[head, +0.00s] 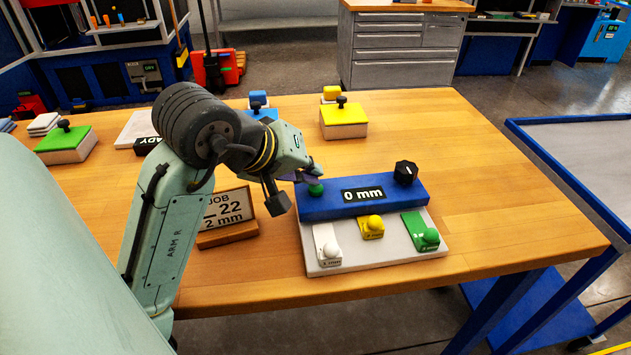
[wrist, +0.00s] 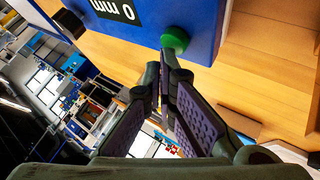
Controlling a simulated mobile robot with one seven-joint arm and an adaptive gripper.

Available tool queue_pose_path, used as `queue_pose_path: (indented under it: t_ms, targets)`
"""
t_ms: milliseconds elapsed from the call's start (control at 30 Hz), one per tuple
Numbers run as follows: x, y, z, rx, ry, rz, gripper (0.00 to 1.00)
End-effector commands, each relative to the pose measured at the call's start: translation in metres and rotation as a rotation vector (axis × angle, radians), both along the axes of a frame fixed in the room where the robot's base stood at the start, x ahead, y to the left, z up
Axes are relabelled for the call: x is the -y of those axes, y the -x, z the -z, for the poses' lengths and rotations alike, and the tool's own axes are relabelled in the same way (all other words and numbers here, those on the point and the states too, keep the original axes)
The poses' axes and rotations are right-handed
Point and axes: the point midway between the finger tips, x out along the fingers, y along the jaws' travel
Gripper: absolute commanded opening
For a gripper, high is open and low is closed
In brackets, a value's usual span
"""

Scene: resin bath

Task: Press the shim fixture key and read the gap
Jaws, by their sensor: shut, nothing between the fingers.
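The shim fixture is a blue block (head: 335,208) with a display (head: 363,194) reading "0 mm" and a black knob (head: 405,172) at its right end. A round green key (head: 316,189) sits at its left end; it also shows in the wrist view (wrist: 174,40). My gripper (head: 318,176) is shut and empty, its fingertips (wrist: 165,60) right at the green key; I cannot tell whether they touch it.
A job card (head: 229,208) in a wooden stand, partly hidden by my arm, shows "22" and "2 mm". Knobbed blocks, green (head: 64,143) and yellow (head: 343,120), stand farther back, with a blue one (head: 262,113) partly hidden. The table's right side (head: 500,190) is clear.

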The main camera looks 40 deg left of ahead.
Motion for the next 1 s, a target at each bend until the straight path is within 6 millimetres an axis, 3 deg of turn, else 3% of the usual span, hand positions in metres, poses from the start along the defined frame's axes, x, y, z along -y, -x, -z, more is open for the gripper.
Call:
queue_pose_path:
  t_ms: [467, 1000]
  targets:
    - [0.003, -0.005, -0.01, -0.003, -0.004, 0.012, 0.0]
    - [0.003, -0.004, -0.062, 0.0, -0.011, 0.01, 0.0]
